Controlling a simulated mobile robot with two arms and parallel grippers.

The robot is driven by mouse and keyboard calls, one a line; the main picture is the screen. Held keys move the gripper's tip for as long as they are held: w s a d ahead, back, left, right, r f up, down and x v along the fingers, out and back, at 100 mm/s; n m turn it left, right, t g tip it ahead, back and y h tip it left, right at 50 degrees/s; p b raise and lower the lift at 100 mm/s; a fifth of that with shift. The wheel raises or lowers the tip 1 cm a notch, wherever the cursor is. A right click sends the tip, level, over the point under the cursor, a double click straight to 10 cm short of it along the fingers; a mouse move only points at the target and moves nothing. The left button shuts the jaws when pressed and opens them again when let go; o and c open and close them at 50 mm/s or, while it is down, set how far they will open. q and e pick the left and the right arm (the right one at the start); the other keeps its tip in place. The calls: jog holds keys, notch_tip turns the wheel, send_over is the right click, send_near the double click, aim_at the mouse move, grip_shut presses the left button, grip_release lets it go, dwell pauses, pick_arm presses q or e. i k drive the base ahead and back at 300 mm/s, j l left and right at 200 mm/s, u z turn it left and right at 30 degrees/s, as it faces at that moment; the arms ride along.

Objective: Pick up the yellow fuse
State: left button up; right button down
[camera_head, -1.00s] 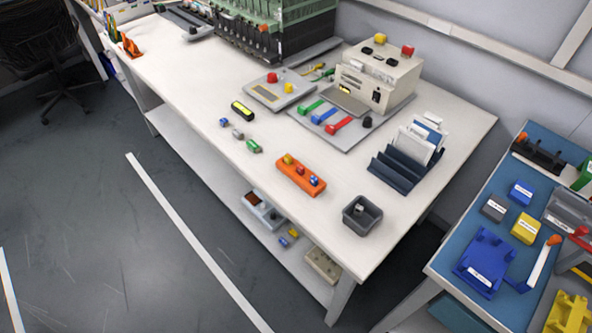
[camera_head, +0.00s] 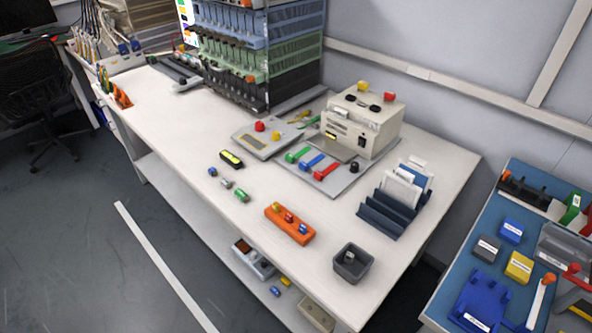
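An orange holder block (camera_head: 299,237) lies near the front edge of the white table. It carries a small yellow piece (camera_head: 277,207) at its left end, a red one (camera_head: 289,217) in the middle and a blue one (camera_head: 303,229) at the right. The yellow piece looks like the yellow fuse, seated in the block. Another small yellow piece (camera_head: 286,281) lies on the lower shelf, beside a blue one (camera_head: 275,291). Neither of my grippers is in view.
Loose small blue (camera_head: 212,171), grey (camera_head: 226,183) and green (camera_head: 241,195) pieces lie left of the block, near a black-and-yellow device (camera_head: 231,159). A dark open bin (camera_head: 353,264) stands to the right. A slotted dark blue rack (camera_head: 388,219) and a beige machine (camera_head: 361,122) stand behind.

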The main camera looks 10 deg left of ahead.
aim_at(276, 208)
jog(key=i+j+z, duration=0.15)
jog(key=j+z, duration=0.75)
jog(key=i+l, duration=0.05)
